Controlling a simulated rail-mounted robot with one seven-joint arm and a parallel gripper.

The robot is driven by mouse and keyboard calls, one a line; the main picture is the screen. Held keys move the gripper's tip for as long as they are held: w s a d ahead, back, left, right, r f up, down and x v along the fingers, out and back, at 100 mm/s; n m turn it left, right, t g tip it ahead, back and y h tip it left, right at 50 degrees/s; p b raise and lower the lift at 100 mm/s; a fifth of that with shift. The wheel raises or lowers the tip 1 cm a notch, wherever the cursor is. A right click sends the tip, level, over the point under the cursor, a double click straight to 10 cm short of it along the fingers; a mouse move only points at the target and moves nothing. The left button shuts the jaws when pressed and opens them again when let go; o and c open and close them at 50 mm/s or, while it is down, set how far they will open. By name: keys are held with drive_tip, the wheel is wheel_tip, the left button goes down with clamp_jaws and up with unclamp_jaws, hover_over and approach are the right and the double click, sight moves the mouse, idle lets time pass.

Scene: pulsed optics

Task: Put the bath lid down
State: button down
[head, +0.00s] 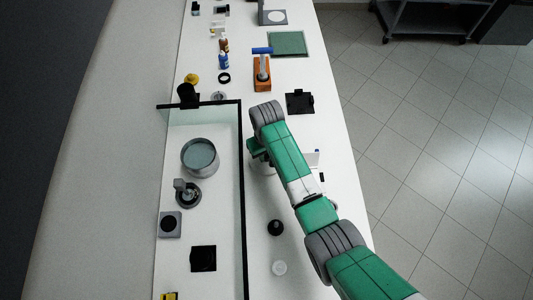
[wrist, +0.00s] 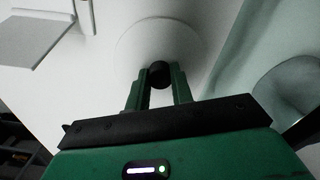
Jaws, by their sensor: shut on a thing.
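The bath lid (wrist: 158,38) is a pale round disc with a dark knob (wrist: 159,72) in the wrist view. My gripper (wrist: 157,88) is shut on that knob, with one green finger on each side. Whether the lid touches the white surface below or hangs above it I cannot tell. In the head view my gripper (head: 256,157) is just right of the dark-edged glass panel, and my arm mostly hides the lid. The round metal bath (head: 186,166) stands uncovered left of the panel, with bluish liquid inside. Part of it shows at right in the wrist view (wrist: 284,90).
The dark-edged glass panel (head: 241,200) stands between my gripper and the bath. An orange block (head: 262,80) with a blue-topped tool and a black item (head: 300,102) lie farther back. A black round knob (head: 276,227) and a white disc (head: 279,268) are nearer on the bench.

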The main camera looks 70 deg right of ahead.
drive_tip(key=shift+f, duration=0.2)
drive_tip(key=c, duration=1.2)
unclamp_jaws()
drive_tip(key=shift+r, duration=0.15)
wheel_tip(320, 180, up, 12)
drive_tip(key=p, duration=0.2)
drive_tip(key=shift+w+r, duration=0.1)
drive_tip(key=shift+w, duration=0.05)
